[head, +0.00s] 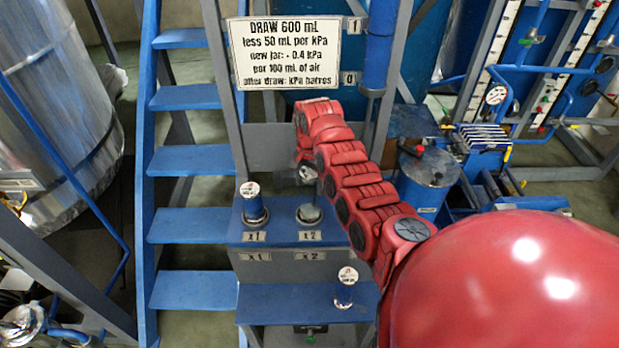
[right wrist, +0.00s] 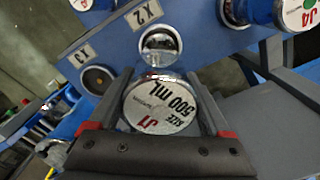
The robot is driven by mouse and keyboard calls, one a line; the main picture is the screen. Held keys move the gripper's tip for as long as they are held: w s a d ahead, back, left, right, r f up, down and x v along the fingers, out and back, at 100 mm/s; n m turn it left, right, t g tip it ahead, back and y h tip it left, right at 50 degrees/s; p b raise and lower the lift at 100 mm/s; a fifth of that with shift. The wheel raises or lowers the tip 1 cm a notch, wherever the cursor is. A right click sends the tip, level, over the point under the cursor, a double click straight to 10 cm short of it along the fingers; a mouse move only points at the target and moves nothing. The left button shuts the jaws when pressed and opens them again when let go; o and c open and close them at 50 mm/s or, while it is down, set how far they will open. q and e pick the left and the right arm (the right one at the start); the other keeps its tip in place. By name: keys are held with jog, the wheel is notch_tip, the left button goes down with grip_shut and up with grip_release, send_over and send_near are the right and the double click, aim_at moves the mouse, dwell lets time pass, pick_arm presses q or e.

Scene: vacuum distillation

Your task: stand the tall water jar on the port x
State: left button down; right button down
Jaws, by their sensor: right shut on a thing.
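My right gripper (right wrist: 164,80) is shut on a jar with a round white lid (right wrist: 160,108) marked J1 and SIZE 500 mL. I see this jar from above, so its height and underside are hidden. A silver port (right wrist: 160,46) by the label X2 lies just beyond the fingertips. In the head view my right arm reaches over the blue shelf, and its hand hides most of the held jar. The x2 place (head: 309,214) shows a grey round fitting. A blue jar with a white lid (head: 252,204) stands at x1. My left gripper is not in view.
Another lidded jar (head: 346,288) stands on the lower blue shelf (head: 290,302). A jar marked J4 (right wrist: 298,14) is at the upper right of the wrist view. A sign board (head: 297,52) hangs behind the shelf. Blue stairs (head: 190,160) stand at left.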

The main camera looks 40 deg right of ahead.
aim_at(309, 172)
jog(key=shift+f, duration=0.1)
grip_release()
jog(key=shift+r+b, duration=0.4)
jog(key=shift+b, duration=0.05)
notch_tip(309, 172, up, 4)
jog(key=shift+r+b, duration=0.1)
jog(key=shift+b, duration=1.15)
jog(key=shift+r+b, duration=0.7)
jog(key=shift+r, duration=2.85)
